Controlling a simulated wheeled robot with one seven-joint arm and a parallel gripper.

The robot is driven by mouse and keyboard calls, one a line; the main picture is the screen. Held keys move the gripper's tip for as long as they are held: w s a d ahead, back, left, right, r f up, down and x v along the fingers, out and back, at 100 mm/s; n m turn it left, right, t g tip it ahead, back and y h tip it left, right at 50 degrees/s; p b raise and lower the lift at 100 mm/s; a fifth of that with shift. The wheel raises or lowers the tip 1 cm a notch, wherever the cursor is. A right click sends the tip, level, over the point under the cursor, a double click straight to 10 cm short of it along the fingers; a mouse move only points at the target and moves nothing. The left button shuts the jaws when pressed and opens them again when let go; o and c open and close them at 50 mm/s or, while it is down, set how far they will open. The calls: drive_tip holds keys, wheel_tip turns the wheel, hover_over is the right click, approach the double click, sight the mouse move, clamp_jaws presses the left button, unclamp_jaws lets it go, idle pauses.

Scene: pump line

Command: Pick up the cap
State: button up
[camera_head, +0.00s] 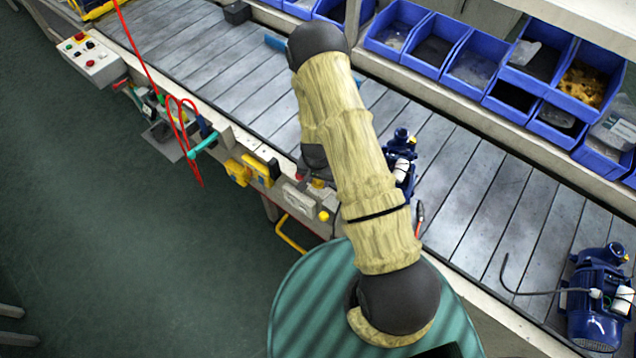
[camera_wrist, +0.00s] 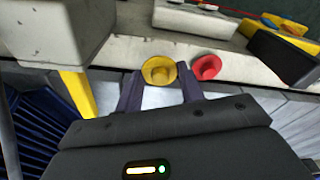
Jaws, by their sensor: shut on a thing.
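A yellow cap (camera_wrist: 159,71), round with a hollow middle, sits between the fingertips of my gripper (camera_wrist: 160,80) in the wrist view. The two dark fingers press on its left and right sides, so the gripper is shut on it. A red cap (camera_wrist: 206,67) lies just to the right, apart from the fingers, on the pale ledge. In the head view my arm covers most of the gripper and the held cap. How far the yellow cap is from the ledge cannot be told.
Grey and yellow boxes line the conveyor's edge, including a yellow box (camera_head: 236,171) and a grey box (camera_head: 299,196). A blue pump (camera_head: 403,165) stands on the conveyor behind my arm; another pump (camera_head: 598,300) stands at right. Blue bins (camera_head: 435,50) line the back.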

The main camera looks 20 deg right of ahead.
sight(318, 181)
wheel_tip(318, 181, up, 8)
drive_tip(key=shift+f+b, duration=0.1)
drive_tip(key=shift+b, duration=0.65)
wheel_tip(318, 181, up, 6)
drive_tip(key=n+p, duration=0.6)
drive_tip(key=p, duration=0.3)
drive_tip(key=shift+r+y, duration=0.2)
drive_tip(key=shift+y, duration=0.2)
drive_tip(key=shift+a, duration=0.1)
drive_tip(key=shift+a, duration=0.1)
